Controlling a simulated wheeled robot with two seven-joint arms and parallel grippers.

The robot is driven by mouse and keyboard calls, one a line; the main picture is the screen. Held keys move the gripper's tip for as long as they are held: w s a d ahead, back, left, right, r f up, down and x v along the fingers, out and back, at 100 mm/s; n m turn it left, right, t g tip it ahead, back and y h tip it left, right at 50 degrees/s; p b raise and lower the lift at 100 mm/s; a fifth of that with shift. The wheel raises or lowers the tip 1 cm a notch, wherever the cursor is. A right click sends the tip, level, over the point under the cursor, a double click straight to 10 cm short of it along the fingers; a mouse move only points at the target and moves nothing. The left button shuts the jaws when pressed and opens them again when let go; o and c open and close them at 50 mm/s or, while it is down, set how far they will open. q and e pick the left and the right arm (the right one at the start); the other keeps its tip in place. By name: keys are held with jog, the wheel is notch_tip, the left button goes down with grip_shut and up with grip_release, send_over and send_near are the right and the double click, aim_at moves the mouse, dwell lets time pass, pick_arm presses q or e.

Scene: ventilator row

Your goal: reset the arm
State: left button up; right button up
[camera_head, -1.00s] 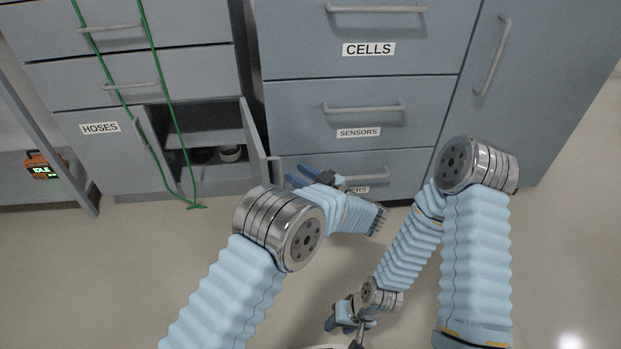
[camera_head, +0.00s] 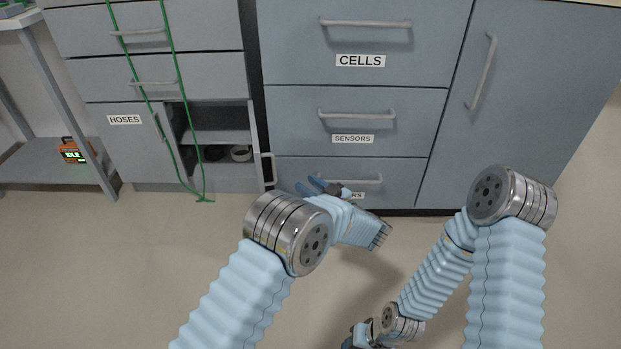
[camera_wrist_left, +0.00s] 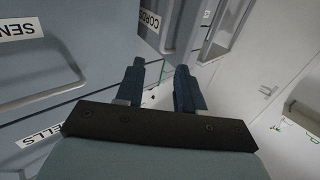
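My left gripper (camera_head: 318,187) shows in the head view with blue fingers, in front of the lowest middle drawer, whose label it partly covers. In the left wrist view its two fingers (camera_wrist_left: 160,86) stand apart with nothing between them. My left arm is bent, with its elbow low in front of the cabinets. My right gripper (camera_head: 360,335) is low in the head view, cut by the bottom edge. Its fingers do not show clearly. My right arm folds down and back toward me.
The SENSORS drawer (camera_head: 370,118) and CELLS drawer (camera_head: 388,42) are shut. Left of them, a compartment with dark and pale rolls stands open, its door (camera_head: 256,140) swung out near my left gripper. A green cord (camera_head: 150,100) hangs over the HOSES cabinet. An orange IDLE device (camera_head: 74,152) sits on a shelf.

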pick_arm(q)
jog(key=a+f+m+g+h, duration=0.1)
jog(key=a+f+m+h, duration=0.1)
jog(key=a+f+h, duration=0.45)
jog(key=a+f+m+g+h, duration=0.1)
jog(key=a+f+m+h, duration=0.2)
jog(key=f, duration=0.7)
jog(key=s+a+f+g+h, duration=0.35)
jog(key=s+f, duration=0.35)
jog(key=s, duration=0.4)
jog(key=s+a+f+m+g+h, duration=0.2)
jog(key=s+g, duration=0.5)
jog(key=s, duration=1.4)
notch_tip(320, 180, up, 12)
jog(key=d+h+p, duration=0.1)
jog(key=p, duration=1.1)
jog(key=shift+s+d+p, duration=0.15)
jog(key=shift+d+p, duration=0.2)
jog(key=shift+d, duration=0.05)
jog(key=shift+n, duration=0.3)
